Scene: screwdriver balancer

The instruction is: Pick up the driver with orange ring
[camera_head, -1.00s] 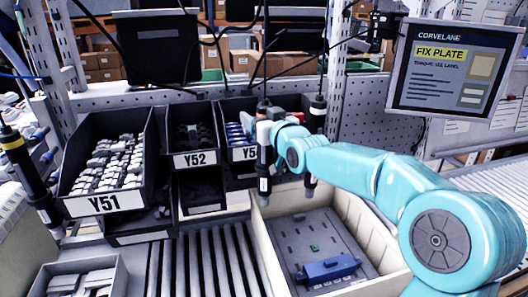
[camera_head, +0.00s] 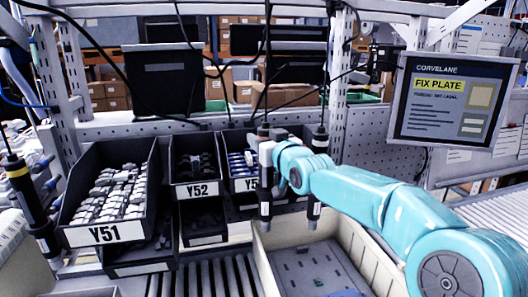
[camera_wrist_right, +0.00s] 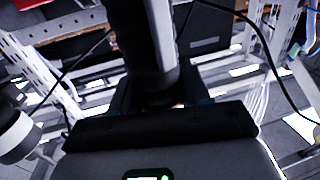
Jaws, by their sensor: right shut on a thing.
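My right gripper (camera_head: 264,148) comes in from the right in the head view, in front of the bin labelled Y5-something. It is shut on a dark upright driver (camera_head: 265,197) with a white label near its lower end. The gripper and wrist cover its upper part, so I cannot tell its ring colour. In the right wrist view the driver's dark body (camera_wrist_right: 140,40) rises between the jaws. A second driver (camera_head: 320,140) hangs from a cable just right of it, partly behind my wrist. A driver with a yellow ring (camera_head: 20,172) hangs at the far left. My left gripper is not in view.
Bins Y51 (camera_head: 104,234) and Y52 (camera_head: 195,190) stand behind, full of small parts. A beige tote (camera_head: 264,262) with a grey plate lies below the gripper on the rollers. A screen (camera_head: 454,98) stands at right. Cables hang overhead.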

